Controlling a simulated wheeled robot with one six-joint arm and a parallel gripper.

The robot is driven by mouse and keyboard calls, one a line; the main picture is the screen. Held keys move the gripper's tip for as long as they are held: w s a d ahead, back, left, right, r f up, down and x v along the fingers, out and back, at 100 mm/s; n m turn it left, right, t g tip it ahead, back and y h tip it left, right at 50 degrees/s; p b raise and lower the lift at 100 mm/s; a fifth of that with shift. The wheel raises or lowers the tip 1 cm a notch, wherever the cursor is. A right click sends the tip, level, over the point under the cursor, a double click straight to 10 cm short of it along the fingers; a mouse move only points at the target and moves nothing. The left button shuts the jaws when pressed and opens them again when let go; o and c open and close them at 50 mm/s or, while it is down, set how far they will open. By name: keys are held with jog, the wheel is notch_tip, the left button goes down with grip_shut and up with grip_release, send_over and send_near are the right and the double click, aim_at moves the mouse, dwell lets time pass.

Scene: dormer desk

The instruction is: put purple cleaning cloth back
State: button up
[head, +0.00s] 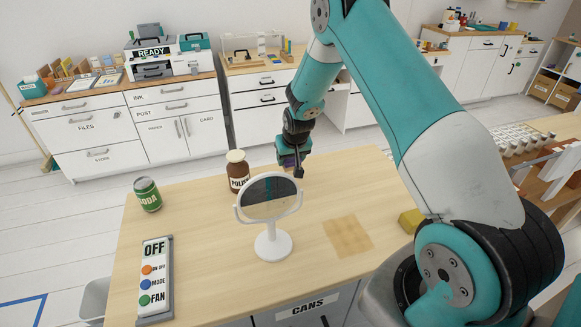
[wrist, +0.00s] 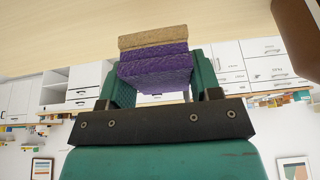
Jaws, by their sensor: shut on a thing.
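My gripper (head: 296,166) is above the far part of the wooden desk, behind the round mirror and right of the brown bottle. In the wrist view my gripper (wrist: 157,80) has its green fingers shut on the purple cleaning cloth (wrist: 155,68), a folded block between them. A tan, grainy strip (wrist: 152,38) lies along the cloth's outer side; I cannot tell whether it is part of the held thing. In the head view only a small dark purple bit of the cloth shows at the fingers. A square tan patch (head: 348,236) lies flat on the desk, right of the mirror.
The white round mirror (head: 272,246) stands mid-desk. The brown bottle (head: 238,172) is behind it, and a green soda can (head: 148,194) is at the left. A button panel (head: 155,280) lies front left; a yellow block (head: 410,221) is at the right. Desk between is clear.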

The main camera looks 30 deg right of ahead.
aim_at(291, 169)
jog(key=shift+f+p, duration=0.4)
jog(key=shift+f, duration=2.05)
jog(key=shift+f, duration=0.15)
jog(key=o, duration=0.9)
